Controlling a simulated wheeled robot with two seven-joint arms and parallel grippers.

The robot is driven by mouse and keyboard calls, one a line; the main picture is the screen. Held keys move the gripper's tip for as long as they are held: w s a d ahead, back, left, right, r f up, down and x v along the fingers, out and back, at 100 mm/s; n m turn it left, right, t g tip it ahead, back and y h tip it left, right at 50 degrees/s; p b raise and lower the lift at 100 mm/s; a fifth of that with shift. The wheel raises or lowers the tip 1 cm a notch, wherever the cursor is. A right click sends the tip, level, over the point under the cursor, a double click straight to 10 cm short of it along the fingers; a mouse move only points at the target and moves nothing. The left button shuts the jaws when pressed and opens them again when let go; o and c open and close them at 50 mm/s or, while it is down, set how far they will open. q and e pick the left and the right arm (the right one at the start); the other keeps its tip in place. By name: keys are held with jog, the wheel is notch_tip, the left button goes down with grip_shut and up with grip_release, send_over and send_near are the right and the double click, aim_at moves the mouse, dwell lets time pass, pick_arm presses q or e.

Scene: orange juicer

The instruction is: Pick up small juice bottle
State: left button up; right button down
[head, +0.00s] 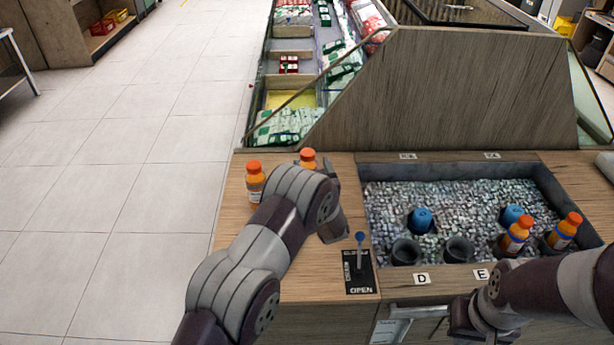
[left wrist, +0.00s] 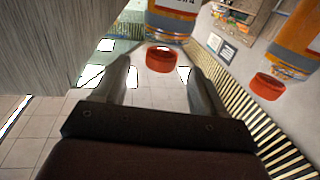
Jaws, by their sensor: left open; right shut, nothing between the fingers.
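Two small juice bottles with orange caps stand on the wooden counter at the left: one bottle (head: 255,184) at the edge and another (head: 308,159) behind my left arm, mostly hidden by it. My left gripper (head: 333,226) is open beside them, partly covered by my own wrist. In the left wrist view, one orange-capped bottle (left wrist: 172,27) is ahead of the open fingers, roughly centred between them, with nothing gripped. A second bottle (left wrist: 292,45) is to the right. My right gripper (head: 462,319) is shut and empty at the lower right, its fingertips hard to make out.
A recessed bin (head: 450,200) filled with ice-like pieces holds dark cup holders, blue-topped items and two more orange-capped bottles (head: 516,235). A small lever (head: 360,240) on a black OPEN plate stands near my left gripper. A wooden partition (head: 440,90) rises behind the counter.

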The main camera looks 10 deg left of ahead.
aim_at(309, 160)
pick_arm(q)
jog(key=x, duration=0.5)
jog(key=shift+w+a+f, duration=0.2)
jog(key=shift+w+a, duration=0.05)
jog(key=shift+a, duration=0.05)
jog(key=shift+s+d+r, duration=0.1)
grip_shut()
